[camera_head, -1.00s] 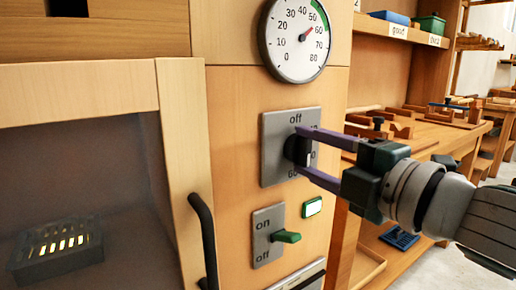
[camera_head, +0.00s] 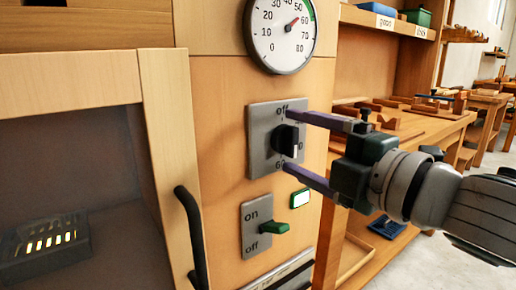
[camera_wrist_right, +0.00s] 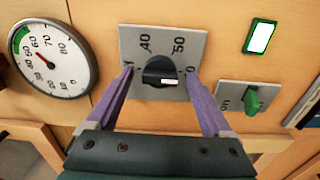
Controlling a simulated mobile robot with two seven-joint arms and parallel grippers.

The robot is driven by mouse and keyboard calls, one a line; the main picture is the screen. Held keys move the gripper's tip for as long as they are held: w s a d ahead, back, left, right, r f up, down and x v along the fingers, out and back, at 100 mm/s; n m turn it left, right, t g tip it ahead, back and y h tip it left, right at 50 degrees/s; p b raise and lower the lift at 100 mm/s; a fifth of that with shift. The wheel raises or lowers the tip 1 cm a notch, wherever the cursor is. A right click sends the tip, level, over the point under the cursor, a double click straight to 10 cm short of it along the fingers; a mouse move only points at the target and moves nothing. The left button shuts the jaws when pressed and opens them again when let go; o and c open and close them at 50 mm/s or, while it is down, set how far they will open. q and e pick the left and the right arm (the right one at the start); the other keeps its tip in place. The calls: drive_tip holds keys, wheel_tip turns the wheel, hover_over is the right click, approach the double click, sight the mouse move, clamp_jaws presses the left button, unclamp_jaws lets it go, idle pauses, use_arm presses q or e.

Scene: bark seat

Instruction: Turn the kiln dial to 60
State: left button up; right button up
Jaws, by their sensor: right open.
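The kiln dial is a black knob (camera_head: 287,140) on a grey plate (camera_head: 262,165) on the wooden kiln front. It also shows in the right wrist view (camera_wrist_right: 158,68), with 40 and 50 printed on the plate. The knob's white mark points toward the 60 side of the plate. My right gripper (camera_head: 287,142) is open, with one purple finger on each side of the knob. In the right wrist view (camera_wrist_right: 160,72), gaps show between the fingers and the knob. The finger tips partly cover the off and 60 labels. My left gripper is out of view.
A round gauge (camera_head: 270,45) hangs above, its red needle near 60. An on/off switch with a green lever (camera_head: 275,229) and a lit green-framed lamp (camera_head: 299,198) are below. A black door handle (camera_head: 190,235) sticks out at the left. Shelves and a workbench (camera_head: 425,130) stand right.

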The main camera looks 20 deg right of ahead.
drive_tip(key=v, duration=0.9)
drive_tip(key=shift+s, duration=0.2)
